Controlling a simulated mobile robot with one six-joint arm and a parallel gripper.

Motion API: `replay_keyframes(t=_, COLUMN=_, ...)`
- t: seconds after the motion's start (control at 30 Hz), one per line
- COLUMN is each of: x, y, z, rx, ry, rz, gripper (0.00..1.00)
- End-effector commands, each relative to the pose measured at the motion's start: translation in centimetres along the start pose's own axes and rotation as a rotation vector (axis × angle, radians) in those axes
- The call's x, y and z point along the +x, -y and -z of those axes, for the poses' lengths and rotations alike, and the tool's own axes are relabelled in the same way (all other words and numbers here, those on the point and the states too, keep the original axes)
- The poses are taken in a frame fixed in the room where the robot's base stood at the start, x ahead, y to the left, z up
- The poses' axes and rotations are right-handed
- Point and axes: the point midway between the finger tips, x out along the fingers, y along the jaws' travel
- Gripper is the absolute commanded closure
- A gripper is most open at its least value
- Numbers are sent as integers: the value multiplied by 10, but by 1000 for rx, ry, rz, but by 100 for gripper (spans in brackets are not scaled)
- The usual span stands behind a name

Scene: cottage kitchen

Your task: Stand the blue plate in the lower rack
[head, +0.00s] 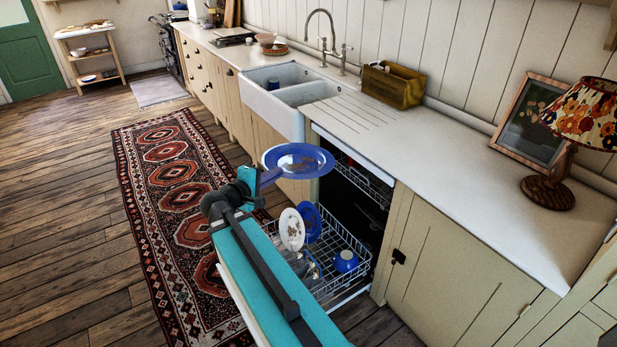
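The blue plate (298,160) is in the air above the lower rack, in front of the dishwasher opening. The lower rack (352,283) is pulled out. In it a white plate (292,230) and another blue plate (313,209) stand on edge close together, and a blue cup (346,261) sits to their right. My arm hides the rack's left part.
The upper rack (364,183) is inside the dishwasher under the worktop (440,170). The double sink (283,92) is behind the held plate. A wooden caddy (393,85) and a lamp (575,125) stand on the worktop. A patterned rug (180,200) covers the floor at left.

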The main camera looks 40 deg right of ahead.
Motion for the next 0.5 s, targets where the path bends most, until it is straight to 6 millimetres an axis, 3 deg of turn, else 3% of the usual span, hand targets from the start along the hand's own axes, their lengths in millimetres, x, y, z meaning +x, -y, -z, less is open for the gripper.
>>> replay_keyframes(t=0.1, x=-27, y=2, z=38, rx=-30, ry=-117, rz=-3, gripper=100)
replay_keyframes(t=0.5, x=-124, y=11, z=149, rx=-129, ry=-513, rz=-1, gripper=100)
